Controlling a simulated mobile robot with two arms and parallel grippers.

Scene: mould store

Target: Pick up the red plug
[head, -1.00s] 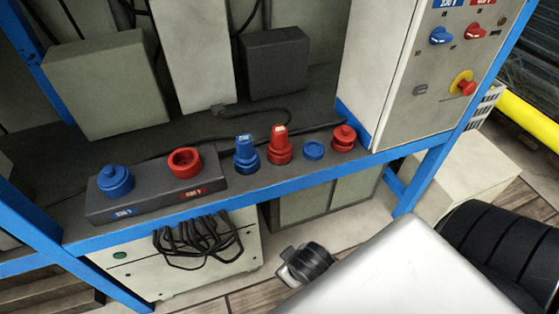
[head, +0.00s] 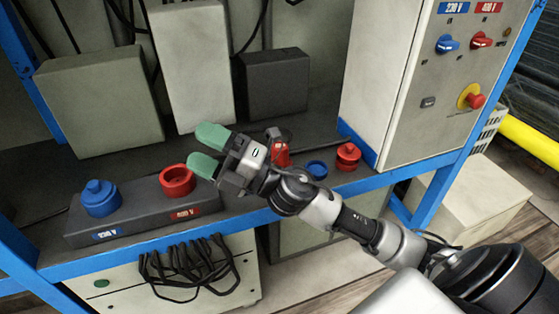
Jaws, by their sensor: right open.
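The red plug (head: 281,152) stands on the shelf behind my right gripper, which hides its lower part. My right gripper (head: 203,150) reaches in from the lower right, above the shelf. Its two green-tipped fingers are spread apart, empty, and point left, away from the red plug. The blue plug that stood left of the red plug is hidden behind the gripper. My left gripper is not in view.
A dark socket box carries a blue capped socket (head: 100,198) and an open red socket (head: 177,180). A blue cap (head: 317,169) and a red cap (head: 348,156) lie right of the plug. A control cabinet (head: 392,90) stands at the right. Grey boxes stand behind.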

